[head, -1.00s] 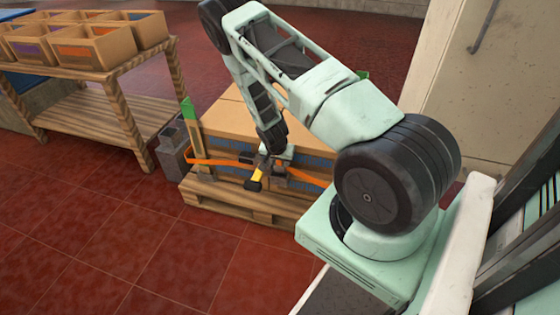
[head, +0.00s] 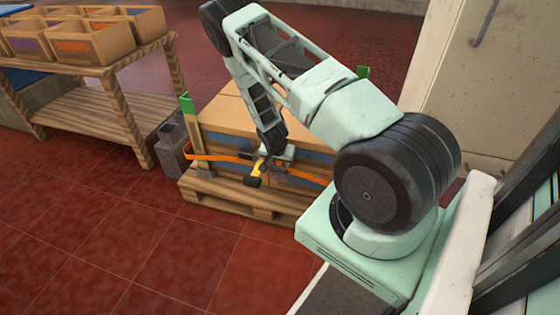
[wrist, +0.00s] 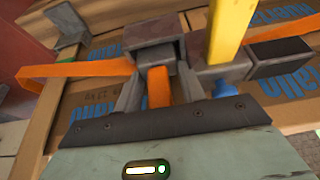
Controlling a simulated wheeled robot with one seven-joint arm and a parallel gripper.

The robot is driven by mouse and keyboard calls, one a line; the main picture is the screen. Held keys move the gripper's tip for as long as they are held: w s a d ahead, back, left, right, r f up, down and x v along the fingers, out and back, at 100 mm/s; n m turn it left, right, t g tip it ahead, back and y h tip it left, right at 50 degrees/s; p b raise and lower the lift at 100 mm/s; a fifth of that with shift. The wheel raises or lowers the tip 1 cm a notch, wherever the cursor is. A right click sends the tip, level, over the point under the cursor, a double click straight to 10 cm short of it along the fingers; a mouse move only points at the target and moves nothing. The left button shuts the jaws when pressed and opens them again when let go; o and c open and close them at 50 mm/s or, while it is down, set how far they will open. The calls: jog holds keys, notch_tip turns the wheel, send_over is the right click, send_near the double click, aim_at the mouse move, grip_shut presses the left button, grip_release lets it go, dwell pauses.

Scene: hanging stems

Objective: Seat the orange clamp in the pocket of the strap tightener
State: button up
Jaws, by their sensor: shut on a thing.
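In the wrist view, my gripper (wrist: 160,78) is shut on the orange clamp (wrist: 158,88), which shows as an upright orange piece between the two grey fingers. A dark block (wrist: 153,35) is just beyond the fingertips. The strap tightener (wrist: 225,70) is right beside the right finger, with a grey body and a raised yellow handle (wrist: 229,28). In the head view, the yellow handle (head: 257,170) shows under my gripper (head: 270,157) at the cartons' front face. The clamp is too small to tell there. The pocket and any contact with it are hidden or unclear.
An orange strap (head: 225,156) runs along the front of strapped cartons (head: 240,115) on a wooden pallet (head: 230,195). Green corner pieces (head: 187,104) stand on the cartons' edges. A grey container (head: 173,148) and a wooden bench (head: 120,100) are at left. Red floor in front is clear.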

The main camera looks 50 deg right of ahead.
jog(key=shift+f, duration=0.35)
jog(key=shift+r+p, duration=1.2)
jog(key=shift+r, duration=0.5)
jog(key=shift+f, duration=0.2)
jog(key=shift+r+p, duration=1.25)
jog(key=shift+r, duration=0.35)
jog(key=shift+w, duration=0.1)
dwell(0.4)
